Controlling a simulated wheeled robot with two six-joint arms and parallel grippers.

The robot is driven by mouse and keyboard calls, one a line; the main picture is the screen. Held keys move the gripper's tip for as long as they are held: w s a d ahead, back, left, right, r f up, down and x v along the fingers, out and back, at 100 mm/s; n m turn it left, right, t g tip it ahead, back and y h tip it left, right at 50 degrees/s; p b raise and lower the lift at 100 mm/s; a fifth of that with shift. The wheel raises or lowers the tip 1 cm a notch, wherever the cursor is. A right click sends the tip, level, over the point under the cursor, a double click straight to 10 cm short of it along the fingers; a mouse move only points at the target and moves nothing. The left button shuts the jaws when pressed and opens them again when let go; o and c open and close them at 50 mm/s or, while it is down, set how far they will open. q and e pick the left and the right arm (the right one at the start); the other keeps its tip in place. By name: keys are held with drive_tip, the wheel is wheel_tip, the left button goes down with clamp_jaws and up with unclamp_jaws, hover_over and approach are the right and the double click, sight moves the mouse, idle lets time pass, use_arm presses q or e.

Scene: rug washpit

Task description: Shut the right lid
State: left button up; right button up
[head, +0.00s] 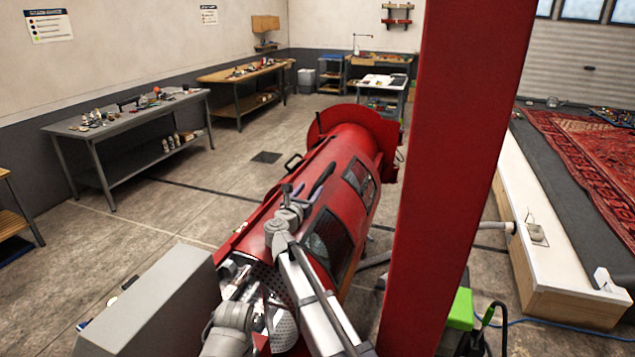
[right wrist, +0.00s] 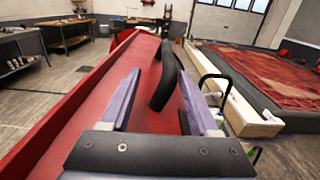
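The red cylindrical machine (head: 318,185) lies lengthwise in front of me, with dark windows on its right side. Its near end shows a perforated metal interior (head: 262,275). My right gripper (head: 318,183) is above the red casing. In the right wrist view its purple fingers (right wrist: 158,76) are apart, with a black bar handle (right wrist: 167,78) on a red surface (right wrist: 85,112) between them. I cannot tell whether they touch the handle, or how far the right lid stands open. A grey arm joint of mine shows at the lower left; its gripper is not clear.
A tall red slab (head: 455,150) blocks much of the head view right of the machine. A grey box (head: 150,305) stands at the near left. A white-topped ledge (head: 540,235) and rugs (head: 590,150) are at right.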

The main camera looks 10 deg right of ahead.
drive_tip(key=x, duration=0.7)
drive_tip(key=shift+w+d, duration=0.1)
drive_tip(key=shift+w, duration=0.2)
drive_tip(key=shift+c, duration=0.3)
clamp_jaws()
idle(0.8)
